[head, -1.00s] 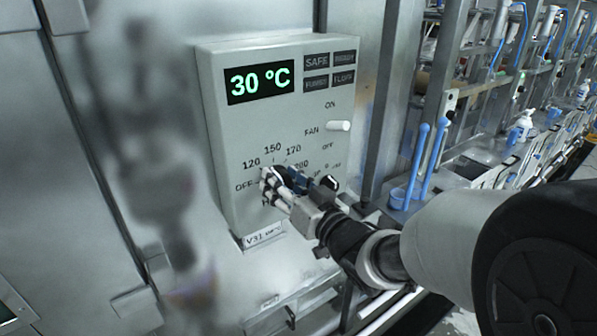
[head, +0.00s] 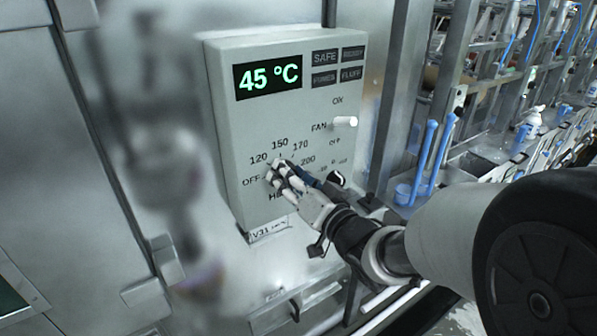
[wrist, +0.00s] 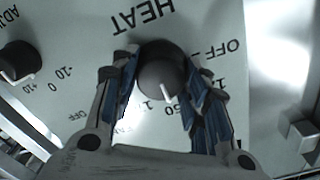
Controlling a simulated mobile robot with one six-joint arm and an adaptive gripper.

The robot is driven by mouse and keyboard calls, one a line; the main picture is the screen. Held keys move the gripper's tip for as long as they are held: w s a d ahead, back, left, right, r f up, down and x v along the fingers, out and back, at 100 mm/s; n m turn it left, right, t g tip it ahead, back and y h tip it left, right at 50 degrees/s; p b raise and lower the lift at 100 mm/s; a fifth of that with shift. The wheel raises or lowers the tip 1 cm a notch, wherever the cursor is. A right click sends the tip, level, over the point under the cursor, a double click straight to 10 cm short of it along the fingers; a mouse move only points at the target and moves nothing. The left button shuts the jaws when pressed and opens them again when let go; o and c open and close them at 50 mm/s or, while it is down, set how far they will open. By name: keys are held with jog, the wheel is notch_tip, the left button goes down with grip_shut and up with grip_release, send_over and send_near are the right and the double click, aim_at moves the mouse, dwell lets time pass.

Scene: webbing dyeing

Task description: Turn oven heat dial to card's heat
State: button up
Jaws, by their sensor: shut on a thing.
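The heat dial (wrist: 160,72) is a dark round knob with a white pointer line, and the wrist view shows it between my two fingers. My gripper (head: 283,176) is shut on this dial at the lower part of the grey control box (head: 222,130). In the head view the fingers cover most of the dial. Marks OFF, 120, 150, 170 and 200 run around it. The pointer in the wrist view lies toward the numbers, but which one cannot be told exactly. The display (head: 268,77) reads 45 °C in green. No card is clearly in view.
A white fan switch (head: 345,121) sticks out at the box's right side. A second dark knob (wrist: 18,62), marked ADJ, sits beside the heat dial. Blue-handled tools (head: 425,150) stand in a holder to the right. A metal upright stands close right of the box.

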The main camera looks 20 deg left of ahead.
jog(key=o, duration=1)
jog(key=shift+o, duration=0.2)
jog(key=shift+d, duration=0.1)
jog(key=v, duration=0.7)
jog(key=shift+s, duration=0.2)
jog(key=shift+d, duration=0.1)
